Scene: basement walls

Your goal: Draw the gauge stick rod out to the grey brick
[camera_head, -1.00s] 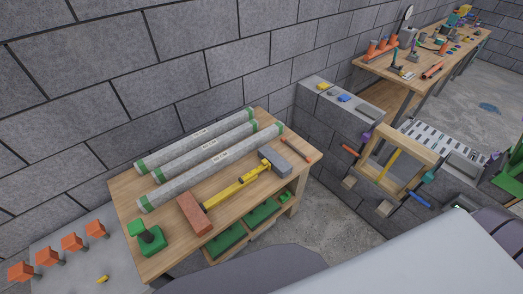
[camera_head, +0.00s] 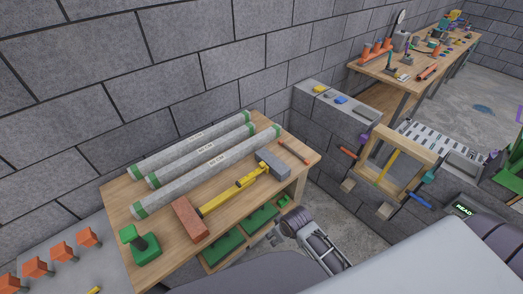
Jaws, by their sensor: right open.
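The yellow gauge stick (camera_head: 215,204) lies on the wooden table, slanting from the red brick (camera_head: 189,218) up toward the grey brick (camera_head: 273,163). Its thinner far part, the rod (camera_head: 249,179), ends close to the grey brick; I cannot tell whether they touch. My right gripper (camera_head: 272,237) is open and empty, low beside the table's front edge, to the right of the green items on the lower shelf. It is apart from the stick. My left gripper is not in view.
Several grey rolls with green ends (camera_head: 190,160) lie behind the stick. A green stand (camera_head: 143,247) is at the table's near left, and a thin red stick (camera_head: 293,152) at the right. A wooden frame (camera_head: 393,163) stands farther right. The tabletop in front of the stick is clear.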

